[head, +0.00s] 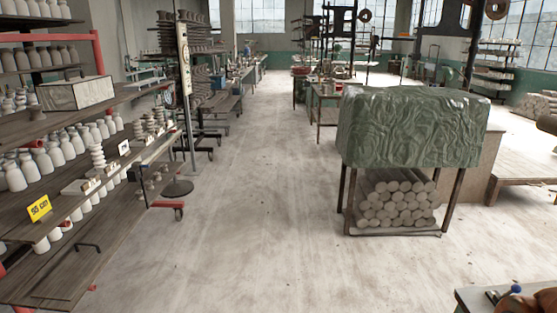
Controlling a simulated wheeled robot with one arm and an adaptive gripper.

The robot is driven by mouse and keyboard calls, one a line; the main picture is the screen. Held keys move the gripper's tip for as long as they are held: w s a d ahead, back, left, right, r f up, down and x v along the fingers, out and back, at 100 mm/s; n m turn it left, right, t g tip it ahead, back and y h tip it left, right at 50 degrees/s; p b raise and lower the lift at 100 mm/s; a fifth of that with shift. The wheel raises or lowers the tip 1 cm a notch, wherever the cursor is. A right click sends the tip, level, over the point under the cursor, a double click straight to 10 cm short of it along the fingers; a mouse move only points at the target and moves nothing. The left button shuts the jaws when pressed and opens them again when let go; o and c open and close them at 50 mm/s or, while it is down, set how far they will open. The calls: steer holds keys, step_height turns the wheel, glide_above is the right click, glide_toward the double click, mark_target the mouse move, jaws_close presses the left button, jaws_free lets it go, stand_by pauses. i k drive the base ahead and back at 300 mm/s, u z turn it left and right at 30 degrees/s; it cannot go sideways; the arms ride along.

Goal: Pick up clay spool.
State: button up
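No single thing can be surely told as the clay spool. A pale ribbed, stacked piece (97,157) stands upright on the middle board of the left rack and has a spool-like outline. Smaller pale stacked pieces (150,125) stand farther back on the same rack, too small to make out. My gripper is not in view, and nothing is seen being held.
A wooden rack (75,262) with several pale bottles fills the left side. A green-draped table (412,127) with clay logs (396,204) beneath stands at right. A tabletop corner (470,298) shows at the lower right. The central floor (255,215) is clear.

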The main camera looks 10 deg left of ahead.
mark_target(36, 110)
steer(key=u, duration=0.5)
steer(key=i, duration=1.4)
steer(key=u, duration=1.9)
steer(key=i, duration=0.9)
steer(key=u, duration=0.85)
